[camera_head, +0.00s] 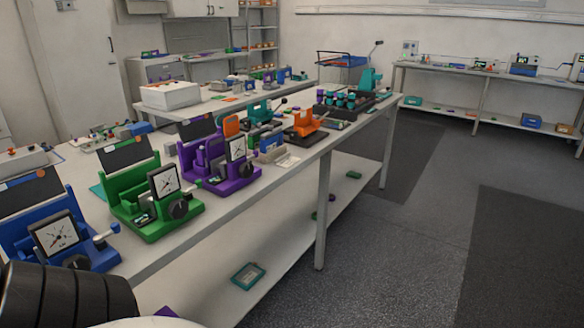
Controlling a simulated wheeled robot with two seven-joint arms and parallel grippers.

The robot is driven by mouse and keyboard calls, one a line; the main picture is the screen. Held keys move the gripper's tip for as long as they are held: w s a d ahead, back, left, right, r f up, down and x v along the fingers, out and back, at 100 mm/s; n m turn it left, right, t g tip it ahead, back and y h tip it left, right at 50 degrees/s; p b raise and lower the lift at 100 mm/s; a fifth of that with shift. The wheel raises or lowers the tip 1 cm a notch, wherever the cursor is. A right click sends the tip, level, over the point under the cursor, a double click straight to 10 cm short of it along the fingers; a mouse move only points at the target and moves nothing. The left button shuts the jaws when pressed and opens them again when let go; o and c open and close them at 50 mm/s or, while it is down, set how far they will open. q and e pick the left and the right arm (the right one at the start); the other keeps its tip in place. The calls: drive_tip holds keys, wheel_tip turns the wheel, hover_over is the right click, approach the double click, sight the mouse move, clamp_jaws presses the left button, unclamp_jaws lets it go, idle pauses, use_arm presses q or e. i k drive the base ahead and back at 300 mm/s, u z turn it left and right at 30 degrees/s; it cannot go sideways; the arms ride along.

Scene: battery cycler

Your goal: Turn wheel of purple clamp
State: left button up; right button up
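The purple clamp (232,188) stands on the long bench, to the right of the green clamp and nearer than the orange device. It has a square white dial (237,148) on its front. A small dark round wheel (248,170) sits at its lower right front, beside the dial. The wheel is small in this view, so its turn position cannot be told. Neither of my grippers shows in the view. Only dark ribbed and pale parts, which seem to be mine, show at the bottom left.
The green clamp (158,222) and blue clamp (92,254) stand to the left on the same bench (200,228). An orange device (303,124) stands farther right. A bench leg (323,210) and lower shelf (285,240) are below. The floor (400,250) at right is clear.

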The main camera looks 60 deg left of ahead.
sight(246, 169)
drive_tip(key=u, duration=0.5)
drive_tip(key=i, duration=0.95)
drive_tip(key=u, duration=0.9)
